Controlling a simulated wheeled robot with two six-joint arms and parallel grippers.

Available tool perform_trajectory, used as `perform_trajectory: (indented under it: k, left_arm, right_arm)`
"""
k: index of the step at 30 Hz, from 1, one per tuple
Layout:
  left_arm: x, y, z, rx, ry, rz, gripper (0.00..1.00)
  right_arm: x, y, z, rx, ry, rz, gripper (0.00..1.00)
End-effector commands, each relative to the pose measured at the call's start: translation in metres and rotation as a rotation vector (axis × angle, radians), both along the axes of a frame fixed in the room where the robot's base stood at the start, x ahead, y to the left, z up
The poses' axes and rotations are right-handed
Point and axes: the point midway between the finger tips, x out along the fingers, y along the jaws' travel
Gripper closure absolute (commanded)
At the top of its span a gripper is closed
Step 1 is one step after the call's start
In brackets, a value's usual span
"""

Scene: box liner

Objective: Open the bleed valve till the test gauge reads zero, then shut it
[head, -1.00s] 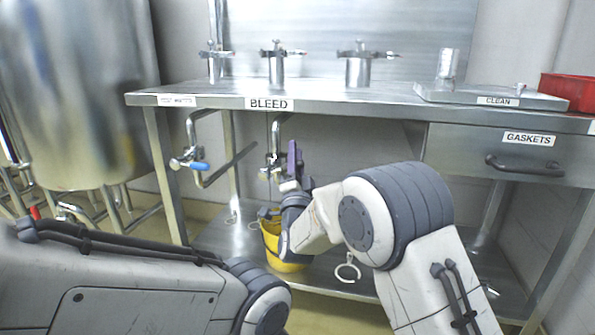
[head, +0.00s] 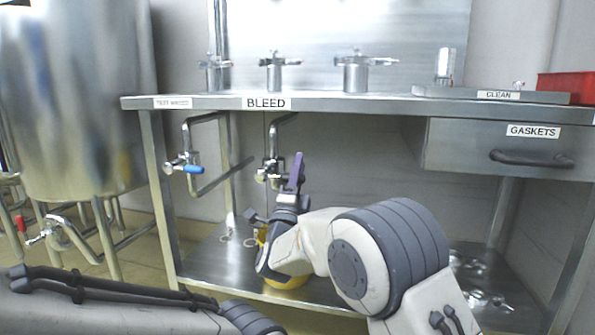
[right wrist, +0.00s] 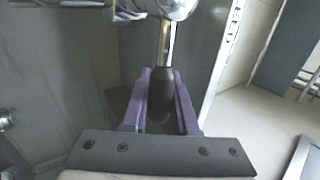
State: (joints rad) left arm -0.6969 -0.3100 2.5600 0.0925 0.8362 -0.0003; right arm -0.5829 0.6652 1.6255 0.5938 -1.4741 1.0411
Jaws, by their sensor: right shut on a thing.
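The bleed valve (head: 268,172) is on a bent steel pipe under the bench, below the BLEED label (head: 266,103). My right gripper (head: 297,172) is beside it in the head view. In the right wrist view, the purple fingers (right wrist: 160,102) are shut around the valve's dark handle (right wrist: 163,92), whose bright metal stem (right wrist: 165,45) runs up to the valve body. How far the valve is turned cannot be told. My left arm enters at lower left, but its gripper is out of view. I cannot make out a test gauge or a reading.
A blue-handled valve (head: 190,169) hangs to the left under a blurred label. A yellow bucket (head: 288,283) stands on the lower shelf, mostly hidden by my right arm. A large steel tank (head: 75,100) stands at left. The GASKETS drawer (head: 500,150) is shut at right.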

Motion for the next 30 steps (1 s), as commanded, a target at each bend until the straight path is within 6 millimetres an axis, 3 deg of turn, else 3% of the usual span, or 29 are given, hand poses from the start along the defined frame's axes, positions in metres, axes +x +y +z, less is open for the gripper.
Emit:
perform_trajectory:
  k: [6, 7, 9, 20, 30]
  left_arm:
    - [0.000, 0.000, 0.000, 0.000, 0.000, 0.000, 0.43]
    - [0.000, 0.000, 0.000, 0.000, 0.000, 0.000, 0.43]
    - [0.000, 0.000, 0.000, 0.000, 0.000, 0.000, 0.43]
    - [0.000, 0.000, 0.002, 0.000, 0.000, 0.000, 0.43]
    - [0.000, 0.000, 0.024, 0.000, 0.000, 0.000, 0.43]
  right_arm:
    - [0.000, 0.001, -0.001, 0.000, 0.002, 0.002, 1.00]
    - [0.000, 0.001, -0.001, 0.000, 0.002, 0.002, 0.61]
    - [0.000, 0.000, -0.001, 0.000, 0.002, 0.002, 0.43]
    - [-0.003, 0.000, -0.002, -0.001, 0.002, 0.000, 0.43]
    - [-0.051, 0.009, -0.034, -0.005, 0.007, 0.002, 0.43]
